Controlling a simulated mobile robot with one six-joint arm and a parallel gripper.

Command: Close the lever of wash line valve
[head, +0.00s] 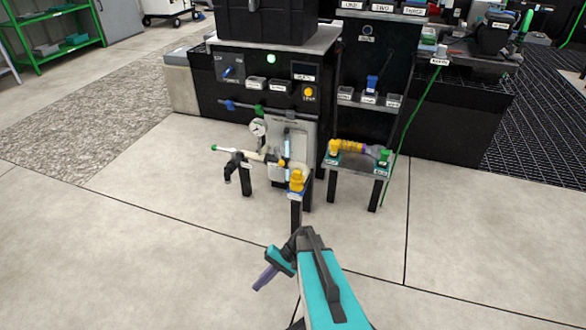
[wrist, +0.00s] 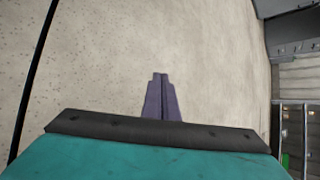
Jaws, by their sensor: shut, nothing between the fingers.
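A pipe manifold (head: 262,157) on dark legs stands in the middle of the head view, with a round gauge (head: 257,127) and small white labels too small to read. A thin lever with a green tip (head: 215,148) sticks out level to the left of it. A yellow valve body (head: 296,181) stands at its front right corner. I cannot tell which part is the wash line valve. My gripper (head: 259,286) is low in front of the manifold, apart from it, pointing down left. Its purple fingers (wrist: 160,76) are shut and empty over bare floor in the wrist view.
Behind the manifold is a black control panel (head: 240,95) with a blue-handled bar below it. A small stand (head: 360,166) with yellow and green fittings is to the right, a green hose (head: 413,115) beside it. A green shelf (head: 58,50) stands far left. The front floor is clear.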

